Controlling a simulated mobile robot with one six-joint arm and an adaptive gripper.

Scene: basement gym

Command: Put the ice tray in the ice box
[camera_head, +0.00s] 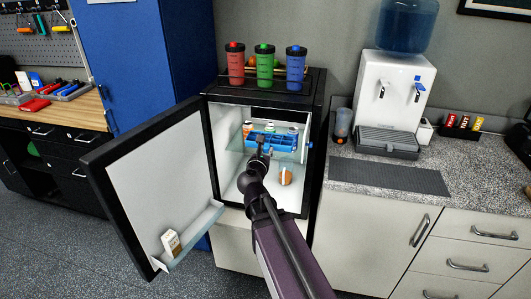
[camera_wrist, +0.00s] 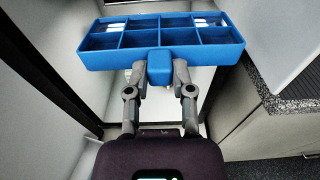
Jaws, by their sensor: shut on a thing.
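My gripper (camera_head: 261,146) is shut on the front tab of the blue ice tray (camera_head: 272,140). In the wrist view my gripper (camera_wrist: 160,72) has a finger on each side of the tab, and the ice tray (camera_wrist: 160,40) spreads across the top with its open cells up. It looks about level. In the camera_head view the tray is at the opening of the small black fridge (camera_head: 318,100), near the height of its glass shelf (camera_head: 234,145). Whether it rests on anything is unclear. I cannot make out a separate ice box; the tray and arm hide part of the interior.
The fridge door (camera_head: 140,180) stands wide open to the left, with a small carton (camera_head: 171,243) on its shelf. An orange and white item (camera_head: 286,176) is low inside. Red, green and blue bottles (camera_head: 265,66) stand on top. A water dispenser (camera_head: 392,95) is on the right counter.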

